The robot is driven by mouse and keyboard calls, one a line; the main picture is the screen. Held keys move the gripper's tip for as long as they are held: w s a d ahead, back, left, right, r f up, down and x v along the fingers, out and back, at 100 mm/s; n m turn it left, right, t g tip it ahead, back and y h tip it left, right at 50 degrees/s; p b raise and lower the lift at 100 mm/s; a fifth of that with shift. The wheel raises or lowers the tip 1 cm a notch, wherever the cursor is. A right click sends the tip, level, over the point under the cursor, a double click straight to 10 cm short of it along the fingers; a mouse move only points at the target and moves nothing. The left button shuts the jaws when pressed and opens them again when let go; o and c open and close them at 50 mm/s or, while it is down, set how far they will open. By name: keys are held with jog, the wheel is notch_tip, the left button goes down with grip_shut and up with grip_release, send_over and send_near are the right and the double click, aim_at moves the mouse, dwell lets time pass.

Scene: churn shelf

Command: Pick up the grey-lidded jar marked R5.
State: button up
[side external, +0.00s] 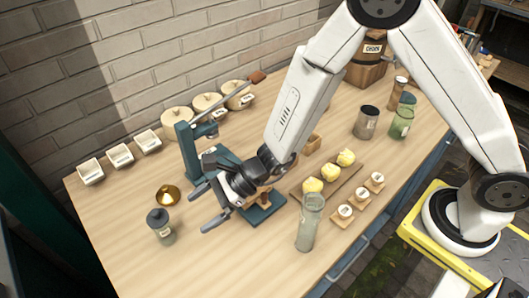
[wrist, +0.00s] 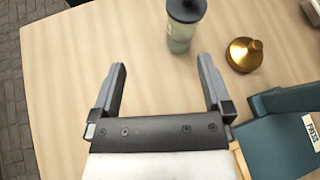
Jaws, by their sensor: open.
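A jar with a dark grey lid (side external: 160,226) stands upright at the near left of the table; its small label is too blurred to read, so I cannot confirm R5. It also shows at the top of the wrist view (wrist: 180,38), beyond my fingertips and slightly right of the gap's middle. My gripper (side external: 207,207) is open and empty, with both fingers spread in the wrist view (wrist: 162,66). It is to the right of the jar in the side view, apart from it.
A brass, funnel-like piece (side external: 167,195) stands close to the jar. A teal press (side external: 186,150) is beside my gripper. A tall greenish jar (side external: 309,226) and a tray with yellow lumps (side external: 327,188) are to the right. Bare table lies at front left.

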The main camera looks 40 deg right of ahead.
aim_at(169, 219)
jog(key=shift+w+a+f+m+t, duration=0.35)
jog(key=shift+w+a+m+t, duration=0.1)
jog(key=shift+w+m+t, duration=0.3)
jog(key=shift+w+a+f+m+t, duration=0.35)
jog(key=shift+w+a+m+t, duration=0.15)
jog(key=shift+m, duration=0.35)
jog(key=shift+x, duration=1.25)
jog(key=shift+x, duration=2.55)
jog(key=shift+w+r, duration=0.1)
grip_shut()
